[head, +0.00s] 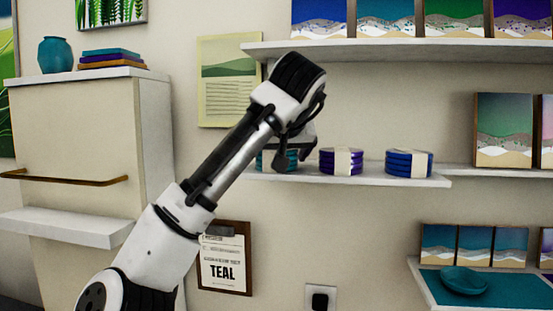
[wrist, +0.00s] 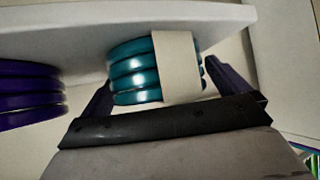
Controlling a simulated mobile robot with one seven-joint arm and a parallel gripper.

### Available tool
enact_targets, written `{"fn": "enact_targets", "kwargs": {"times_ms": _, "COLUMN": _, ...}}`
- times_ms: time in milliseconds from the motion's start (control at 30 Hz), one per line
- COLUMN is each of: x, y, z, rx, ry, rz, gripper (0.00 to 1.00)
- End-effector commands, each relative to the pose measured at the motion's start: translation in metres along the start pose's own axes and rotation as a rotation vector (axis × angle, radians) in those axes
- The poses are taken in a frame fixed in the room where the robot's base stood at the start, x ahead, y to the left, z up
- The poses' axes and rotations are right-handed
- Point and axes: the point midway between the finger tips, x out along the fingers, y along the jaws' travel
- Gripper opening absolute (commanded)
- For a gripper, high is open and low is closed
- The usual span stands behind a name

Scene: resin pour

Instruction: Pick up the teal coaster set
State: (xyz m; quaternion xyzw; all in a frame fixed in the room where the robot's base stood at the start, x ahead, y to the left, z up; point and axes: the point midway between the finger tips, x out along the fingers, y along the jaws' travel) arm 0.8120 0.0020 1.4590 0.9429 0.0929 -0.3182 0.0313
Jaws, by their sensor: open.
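The teal coaster set (wrist: 133,72) is a stack of several glossy teal discs with a pale paper band around it. It sits on the white shelf (wrist: 60,36) in the wrist view. In the head view the teal set (head: 268,160) is at the left end of the middle shelf, mostly hidden behind my arm. My gripper (wrist: 158,88) is open, with one dark finger on each side of the set. I cannot tell whether either finger touches it. In the head view my gripper (head: 300,153) is at the set, its fingers partly hidden.
A purple coaster set (head: 341,161) and a blue one (head: 409,163) stand to the right on the same shelf. An upper shelf (head: 390,50) holds framed pictures above. A clipboard (head: 224,258) reading TEAL hangs below. A white cabinet (head: 90,130) stands at left.

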Motion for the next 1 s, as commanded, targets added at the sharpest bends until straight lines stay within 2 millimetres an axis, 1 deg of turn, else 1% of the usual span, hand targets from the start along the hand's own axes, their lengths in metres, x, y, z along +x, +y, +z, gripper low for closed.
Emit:
{"fn": "enact_targets", "kwargs": {"times_ms": 167, "x": 0.0002, "y": -0.0001, "z": -0.0001, "rx": -0.001, "ry": 0.000, "rz": 0.000, "gripper": 1.00}}
{"fn": "enact_targets", "kwargs": {"times_ms": 267, "x": 0.0001, "y": -0.0002, "z": -0.0001, "rx": -0.001, "ry": 0.000, "rz": 0.000, "gripper": 0.88}}
{"fn": "enact_targets", "kwargs": {"times_ms": 500, "x": -0.0001, "y": -0.0001, "z": -0.0001, "rx": -0.001, "ry": 0.000, "rz": 0.000, "gripper": 0.57}}
{"fn": "enact_targets", "kwargs": {"times_ms": 567, "x": -0.0001, "y": -0.0001, "z": -0.0001, "rx": -0.001, "ry": 0.000, "rz": 0.000, "gripper": 0.49}}
{"fn": "enact_targets", "kwargs": {"times_ms": 600, "x": -0.0006, "y": -0.0001, "z": -0.0004, "rx": -0.001, "ry": 0.001, "rz": 0.000, "gripper": 0.47}}
{"fn": "enact_targets", "kwargs": {"times_ms": 867, "x": -0.0011, "y": 0.0000, "z": -0.0004, "rx": -0.001, "ry": 0.001, "rz": 0.000, "gripper": 0.47}}
{"fn": "enact_targets", "kwargs": {"times_ms": 1000, "x": -0.0044, "y": -0.0006, "z": -0.0014, "rx": -0.002, "ry": 0.003, "rz": 0.001, "gripper": 0.47}}
